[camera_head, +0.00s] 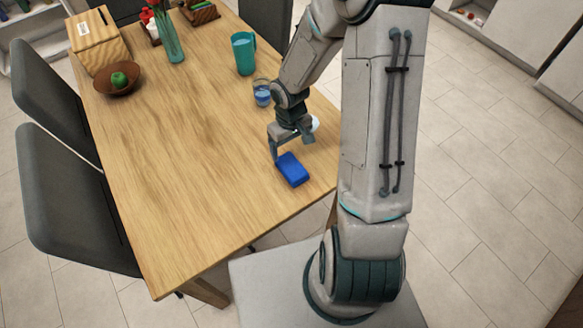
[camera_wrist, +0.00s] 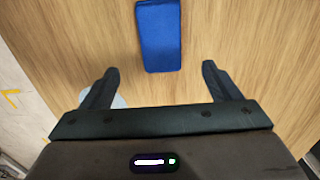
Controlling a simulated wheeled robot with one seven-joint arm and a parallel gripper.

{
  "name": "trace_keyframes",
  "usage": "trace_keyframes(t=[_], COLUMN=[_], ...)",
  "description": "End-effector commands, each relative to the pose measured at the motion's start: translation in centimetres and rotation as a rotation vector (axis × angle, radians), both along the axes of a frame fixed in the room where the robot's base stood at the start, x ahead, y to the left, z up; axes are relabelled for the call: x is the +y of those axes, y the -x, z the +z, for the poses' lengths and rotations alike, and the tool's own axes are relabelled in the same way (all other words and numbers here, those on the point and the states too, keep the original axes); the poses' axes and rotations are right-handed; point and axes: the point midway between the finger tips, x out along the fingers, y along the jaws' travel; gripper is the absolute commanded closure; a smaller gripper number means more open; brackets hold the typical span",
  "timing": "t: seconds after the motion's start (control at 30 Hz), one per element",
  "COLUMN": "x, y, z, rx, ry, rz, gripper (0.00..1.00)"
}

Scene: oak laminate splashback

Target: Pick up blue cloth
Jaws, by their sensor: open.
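The blue cloth (camera_head: 292,169) is a folded, block-like rectangle lying flat on the wooden table near its right edge. In the wrist view the blue cloth (camera_wrist: 159,36) lies ahead of the fingertips, centred between them sideways. My gripper (camera_head: 292,146) is above the table, just behind the cloth in the head view. In the wrist view my gripper (camera_wrist: 160,70) has its two dark fingers spread wide with nothing between them.
On the wooden table (camera_head: 180,150), a glass (camera_head: 262,93) stands close to my arm, with a teal pitcher (camera_head: 244,53) behind. A white round item (camera_head: 315,123) is partly hidden by my gripper. A brown bowl (camera_head: 117,82) sits far left. The table's front left is clear.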

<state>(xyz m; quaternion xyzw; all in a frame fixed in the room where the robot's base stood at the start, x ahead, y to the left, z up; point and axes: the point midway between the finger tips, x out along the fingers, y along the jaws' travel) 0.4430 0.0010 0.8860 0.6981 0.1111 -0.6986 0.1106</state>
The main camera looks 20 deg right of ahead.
Motion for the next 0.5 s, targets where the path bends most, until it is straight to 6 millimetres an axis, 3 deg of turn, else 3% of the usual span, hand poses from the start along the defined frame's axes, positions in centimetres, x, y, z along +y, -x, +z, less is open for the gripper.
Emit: trace_keyframes(t=[0.13, 0.5], x=[0.0, 0.2], y=[0.1, 0.3], z=[-2.4, -5.0], rx=[0.003, 0.004], ry=[0.0, 0.0], rz=[0.0, 0.002], gripper=[0.16, 0.16])
